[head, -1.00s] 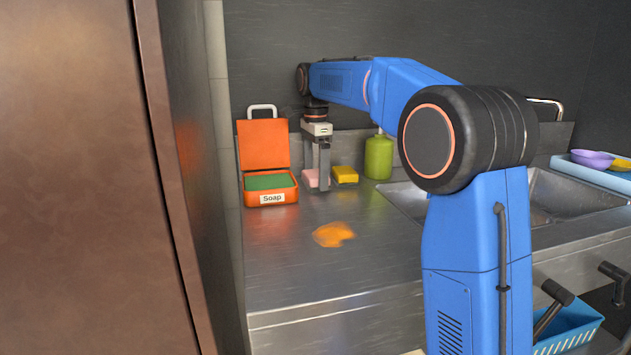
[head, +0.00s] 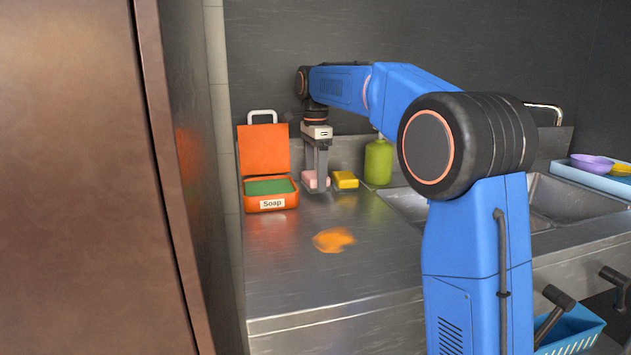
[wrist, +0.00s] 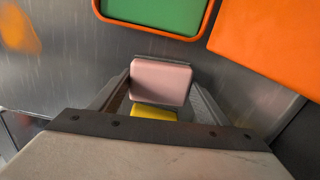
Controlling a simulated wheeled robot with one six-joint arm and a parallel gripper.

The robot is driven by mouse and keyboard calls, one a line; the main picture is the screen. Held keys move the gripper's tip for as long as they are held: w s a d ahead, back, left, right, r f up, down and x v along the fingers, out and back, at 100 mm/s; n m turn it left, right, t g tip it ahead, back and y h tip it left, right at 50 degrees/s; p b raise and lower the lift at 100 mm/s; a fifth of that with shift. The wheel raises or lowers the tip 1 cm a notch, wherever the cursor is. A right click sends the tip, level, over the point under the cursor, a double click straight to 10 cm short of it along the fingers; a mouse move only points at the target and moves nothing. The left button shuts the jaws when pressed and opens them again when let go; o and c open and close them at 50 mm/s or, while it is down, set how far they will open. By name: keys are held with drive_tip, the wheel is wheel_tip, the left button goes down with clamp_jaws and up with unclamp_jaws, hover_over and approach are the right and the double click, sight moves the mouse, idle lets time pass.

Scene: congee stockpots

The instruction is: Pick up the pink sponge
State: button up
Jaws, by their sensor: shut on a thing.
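The pink sponge (head: 309,179) is at the back of the steel counter, just left of the yellow sponge (head: 345,180). My gripper (head: 318,187) points straight down over it, shut on it. In the wrist view the pink sponge (wrist: 160,81) sits between the two fingers, with a finger along each side. Part of the yellow sponge (wrist: 154,112) shows just below it there. In the head view a finger hides part of the pink sponge. I cannot tell whether it touches the counter.
An orange soap box (head: 271,203) with a raised lid and green contents stands left of my gripper. A green bottle (head: 378,162) stands to the right, before the sink (head: 560,200). An orange spill (head: 333,240) lies on the otherwise clear front counter.

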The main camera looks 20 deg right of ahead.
wheel_tip(320, 180, up, 17)
drive_tip(key=shift+f, duration=0.15)
idle(0.4)
